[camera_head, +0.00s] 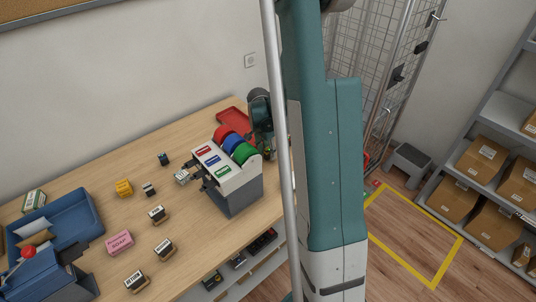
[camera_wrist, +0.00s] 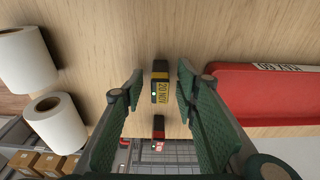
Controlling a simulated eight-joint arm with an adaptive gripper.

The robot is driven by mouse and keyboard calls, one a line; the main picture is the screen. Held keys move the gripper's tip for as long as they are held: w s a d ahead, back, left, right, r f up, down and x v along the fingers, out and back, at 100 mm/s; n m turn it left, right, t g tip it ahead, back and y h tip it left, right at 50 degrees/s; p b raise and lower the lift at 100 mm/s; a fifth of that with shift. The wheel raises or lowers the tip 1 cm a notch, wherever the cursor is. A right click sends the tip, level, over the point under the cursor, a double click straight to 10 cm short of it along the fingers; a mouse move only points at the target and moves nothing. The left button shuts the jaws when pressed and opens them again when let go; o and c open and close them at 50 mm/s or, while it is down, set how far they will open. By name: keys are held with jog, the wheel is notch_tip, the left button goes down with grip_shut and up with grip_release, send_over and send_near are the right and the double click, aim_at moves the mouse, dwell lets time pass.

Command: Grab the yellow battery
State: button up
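The yellow battery (camera_wrist: 160,86) is a small dark block with a yellow label and a small green light. In the wrist view it stands on the wooden counter between the fingers of my gripper (camera_wrist: 160,78). My gripper is open, with a gap visible on both sides of the battery. I cannot tell how far the fingertips are above the counter. A similar dark block with a red band (camera_wrist: 158,128) is below it in the wrist view. In the head view my arm hides most of this area.
A red tray (camera_wrist: 275,108) lies close right of my gripper; two white rolls (camera_wrist: 58,122) stand to the left. In the head view, a tape dispenser (camera_head: 234,187) with red, blue and green rolls is near my arm. Stamps, a pink block (camera_head: 119,242) and a blue bin (camera_head: 85,215) lie farther left.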

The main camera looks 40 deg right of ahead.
aim_at(268, 148)
jog(key=shift+c, duration=0.3)
grip_shut()
jog(key=shift+r, duration=0.2)
jog(key=shift+r, duration=4.8)
